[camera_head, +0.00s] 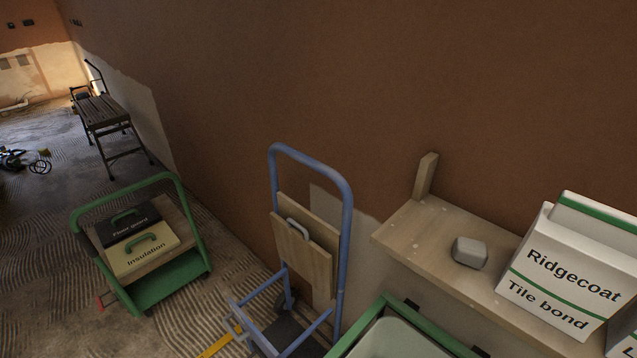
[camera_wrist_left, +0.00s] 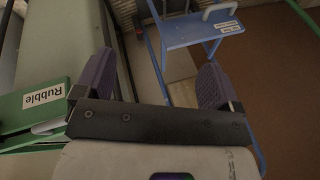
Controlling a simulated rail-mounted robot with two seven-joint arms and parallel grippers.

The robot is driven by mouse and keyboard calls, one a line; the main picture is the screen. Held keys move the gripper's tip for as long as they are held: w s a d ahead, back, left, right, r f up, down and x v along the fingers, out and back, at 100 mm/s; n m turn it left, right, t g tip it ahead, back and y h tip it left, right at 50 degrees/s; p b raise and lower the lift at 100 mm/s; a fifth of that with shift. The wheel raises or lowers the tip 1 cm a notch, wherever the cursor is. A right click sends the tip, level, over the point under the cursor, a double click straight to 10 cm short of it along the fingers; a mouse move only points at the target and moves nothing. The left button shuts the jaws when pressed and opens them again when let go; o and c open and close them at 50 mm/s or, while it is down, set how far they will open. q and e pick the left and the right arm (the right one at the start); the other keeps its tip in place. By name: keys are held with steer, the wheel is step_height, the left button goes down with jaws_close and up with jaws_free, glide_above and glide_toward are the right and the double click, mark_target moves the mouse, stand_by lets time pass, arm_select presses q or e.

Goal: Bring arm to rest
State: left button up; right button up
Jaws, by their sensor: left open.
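My left gripper (camera_wrist_left: 156,72) shows in the left wrist view, with its two dark purple-grey fingers wide apart. It is open and nothing is held between the fingers. Beyond the fingers is a blue trolley frame (camera_wrist_left: 190,43), with floor showing in the gap. A green-edged bin labelled Rubble (camera_wrist_left: 42,100) lies to the left of the gripper in that view. Neither of my arms shows in the head view. My right gripper is in neither view.
In the head view, a blue hand truck (camera_head: 345,215) carrying boards stands by the wall. A green cart (camera_head: 185,275) with labelled cases is left of it. A wooden shelf (camera_head: 405,235) holds a grey block (camera_head: 469,252) and a Ridgecoat box (camera_head: 560,285).

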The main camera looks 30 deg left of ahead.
arm_select(q)
steer(key=d+f+n+h, duration=0.1)
steer(key=d+n+h, duration=0.2)
steer(key=d, duration=0.6)
step_height(320, 180, up, 38)
steer(key=p, duration=3.7)
steer(key=shift+s+d+p, duration=0.15)
steer(key=shift+s+p, duration=0.1)
steer(key=shift+p, duration=0.15)
